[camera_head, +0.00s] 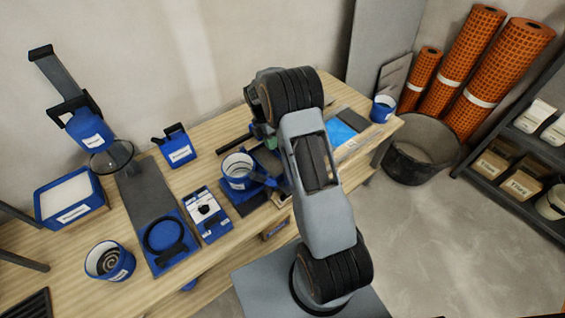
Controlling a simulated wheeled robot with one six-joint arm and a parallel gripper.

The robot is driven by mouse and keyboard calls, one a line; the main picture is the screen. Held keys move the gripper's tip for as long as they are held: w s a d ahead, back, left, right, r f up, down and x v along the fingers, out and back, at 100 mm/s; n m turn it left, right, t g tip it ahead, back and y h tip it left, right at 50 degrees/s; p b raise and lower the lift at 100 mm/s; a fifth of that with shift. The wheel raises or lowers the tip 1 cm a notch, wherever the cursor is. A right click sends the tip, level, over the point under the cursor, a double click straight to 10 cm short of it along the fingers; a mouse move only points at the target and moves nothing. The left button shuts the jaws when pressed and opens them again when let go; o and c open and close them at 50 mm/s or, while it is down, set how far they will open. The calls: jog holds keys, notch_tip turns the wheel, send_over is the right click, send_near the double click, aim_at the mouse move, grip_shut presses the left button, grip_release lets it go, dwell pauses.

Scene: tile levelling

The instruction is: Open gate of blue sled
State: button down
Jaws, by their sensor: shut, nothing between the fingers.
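My gripper (269,142) is only partly seen beside my arm, over the middle of the workbench. It is shut and empty; its fingertips are mostly hidden. Just left of it and below, a blue cup-like container (238,172) with a pale rim stands on a dark blue base (243,200). This may be the blue sled, but I cannot make out a gate on it. My arm covers the right side of this spot. Another blue piece with a black ring (170,240) lies on a dark strip at the front left.
The wooden workbench (205,165) also holds a blue-and-white box (208,213), a blue bucket (110,262), a blue tray (70,198), a small blue holder (177,146) and a blue cup (383,108). A black tub (420,150) stands on the floor at right.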

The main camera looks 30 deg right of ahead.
jog(key=s+d+f+p, duration=0.1)
jog(key=s+f, duration=0.4)
jog(key=s, duration=0.1)
jog(key=shift+f, duration=0.25)
jog(key=shift+s+d, duration=0.1)
jog(key=shift+d, duration=0.05)
